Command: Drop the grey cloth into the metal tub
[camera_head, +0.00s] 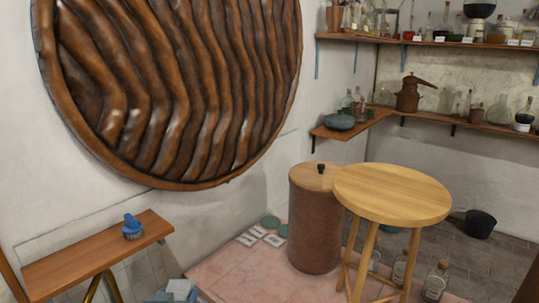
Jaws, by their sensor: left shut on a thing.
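At the bottom edge, left of the middle, a small part of my left gripper (179,286) shows as a pale grey block. It is shut on a blue-grey, soft-looking piece that looks like the grey cloth (160,297). Most of the cloth and the fingertips are cut off by the frame edge. My right gripper is not in view.
A lidded brown barrel (315,225) and a round wooden stool (392,193) stand in the middle. A wooden bench (75,257) with a blue-handled brush (132,228) is at left. Shelves (440,42) line the back wall.

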